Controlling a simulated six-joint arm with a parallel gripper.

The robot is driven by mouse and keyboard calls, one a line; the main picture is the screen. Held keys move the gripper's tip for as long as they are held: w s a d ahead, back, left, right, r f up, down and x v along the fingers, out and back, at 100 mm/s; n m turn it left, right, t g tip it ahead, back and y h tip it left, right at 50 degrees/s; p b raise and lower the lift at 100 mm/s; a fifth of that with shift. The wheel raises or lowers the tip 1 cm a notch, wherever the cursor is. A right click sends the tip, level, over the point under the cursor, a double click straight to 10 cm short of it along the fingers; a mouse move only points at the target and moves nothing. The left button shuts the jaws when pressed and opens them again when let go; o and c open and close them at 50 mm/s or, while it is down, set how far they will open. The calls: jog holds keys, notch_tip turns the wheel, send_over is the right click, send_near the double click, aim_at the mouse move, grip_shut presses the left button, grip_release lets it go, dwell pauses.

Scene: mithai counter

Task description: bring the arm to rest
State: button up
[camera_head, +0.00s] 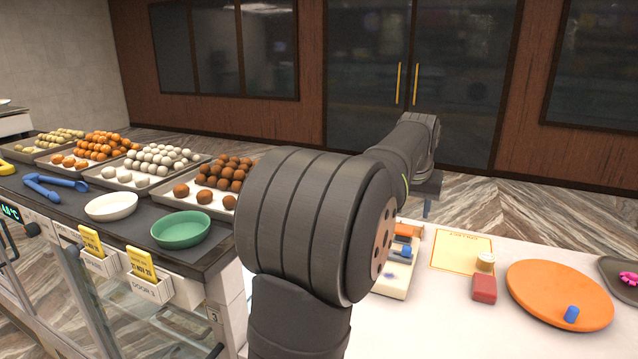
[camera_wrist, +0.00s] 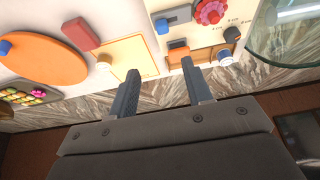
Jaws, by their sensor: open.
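My arm rises in the middle of the head view and reaches away over the white table (camera_head: 455,320). In the wrist view my gripper (camera_wrist: 163,80) has its two fingers apart with nothing between them. The fingers point toward the white table, which shows at the top of that view. In the head view the fingers are hidden or too small to make out behind my arm.
On the table are an orange disc (camera_head: 545,290) with a blue piece (camera_head: 571,314), a red block (camera_head: 484,288) and a yellow sheet (camera_head: 462,252). At left, the counter holds trays of sweets (camera_head: 160,162), a green bowl (camera_head: 181,230), a white bowl (camera_head: 111,206) and blue tongs (camera_head: 45,186).

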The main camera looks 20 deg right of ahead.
jog(key=x, duration=1.6)
jog(key=shift+w+f, duration=0.15)
jog(key=shift+f, duration=0.15)
jog(key=shift+w+a, duration=0.1)
jog(key=o, duration=1)
jog(key=shift+o, duration=1)
jog(key=shift+a+r, duration=0.1)
jog(key=shift+r, duration=0.15)
jog(key=a+r+g+h, duration=0.1)
jog(key=a+r, duration=0.3)
jog(key=r, duration=0.3)
jog(key=a+r+g, duration=0.1)
jog(key=a+r, duration=0.3)
jog(key=r, duration=0.3)
send_near(407, 248)
notch_tip(407, 248, down, 2)
jog(key=w+a, duration=0.1)
jog(key=w, duration=0.1)
jog(key=shift+s+f, duration=0.1)
jog(key=shift+s, duration=0.15)
